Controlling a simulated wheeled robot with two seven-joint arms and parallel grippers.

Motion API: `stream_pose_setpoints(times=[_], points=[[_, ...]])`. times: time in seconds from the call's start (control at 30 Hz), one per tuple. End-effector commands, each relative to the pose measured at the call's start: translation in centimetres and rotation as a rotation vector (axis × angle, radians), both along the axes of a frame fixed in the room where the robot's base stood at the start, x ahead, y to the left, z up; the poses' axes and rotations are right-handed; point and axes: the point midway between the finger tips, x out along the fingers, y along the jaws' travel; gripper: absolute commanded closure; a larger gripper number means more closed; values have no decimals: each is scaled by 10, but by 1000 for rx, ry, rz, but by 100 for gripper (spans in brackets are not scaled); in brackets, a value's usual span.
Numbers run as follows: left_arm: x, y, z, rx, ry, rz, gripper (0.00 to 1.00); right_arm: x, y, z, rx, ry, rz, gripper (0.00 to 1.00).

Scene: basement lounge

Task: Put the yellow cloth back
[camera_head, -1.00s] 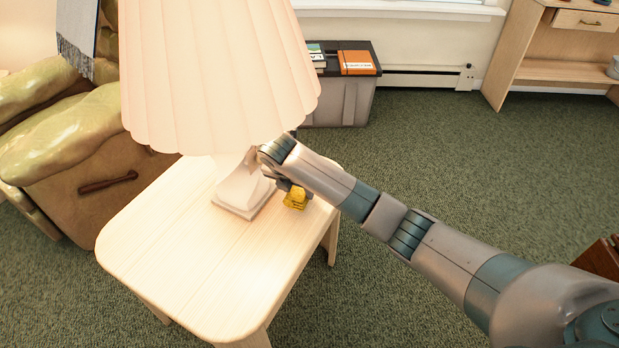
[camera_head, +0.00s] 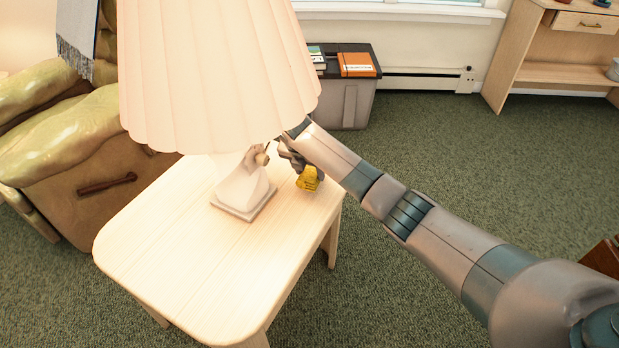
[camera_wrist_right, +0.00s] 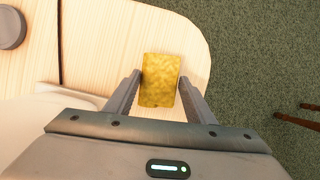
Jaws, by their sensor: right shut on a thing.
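The yellow cloth (camera_head: 308,179) is a small yellow block-like piece at the far right corner of the pale wooden side table (camera_head: 190,285). My right gripper (camera_head: 300,172) is shut on it. In the right wrist view the cloth (camera_wrist_right: 160,80) sits between the two fingers of the right gripper (camera_wrist_right: 160,90), over the table's rounded corner. I cannot tell whether it touches the tabletop or hangs just above it. My left gripper is not in view.
A lamp with a white base (camera_head: 243,190) and a wide pleated shade (camera_head: 215,80) stands on the table, left of the gripper. A round grey object (camera_wrist_right: 10,28) lies on the table. A grey bin with books (camera_head: 345,100) stands behind. The table's front is clear.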

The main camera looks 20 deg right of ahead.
Motion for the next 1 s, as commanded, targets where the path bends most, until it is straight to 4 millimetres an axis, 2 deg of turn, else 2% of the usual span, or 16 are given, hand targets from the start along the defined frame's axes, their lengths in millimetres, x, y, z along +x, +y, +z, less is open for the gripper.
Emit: stream_pose_setpoints(times=[0.1, 0.2, 0.67, 0.7, 0.73, 1.0], points=[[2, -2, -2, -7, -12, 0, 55, -1, 0, -17, -1, 4, 0, 72], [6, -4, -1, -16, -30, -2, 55, -1, 0, -25, 0, 2, 1, 72], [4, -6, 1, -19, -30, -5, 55, -1, 0, -30, 0, 2, 1, 72], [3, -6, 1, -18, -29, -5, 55, -1, 0, -30, -1, 1, 0, 41], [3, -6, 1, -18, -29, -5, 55, -1, 0, -30, -1, 1, 1, 34], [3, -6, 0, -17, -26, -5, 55, -1, 0, -30, 0, 1, 0, 32]])
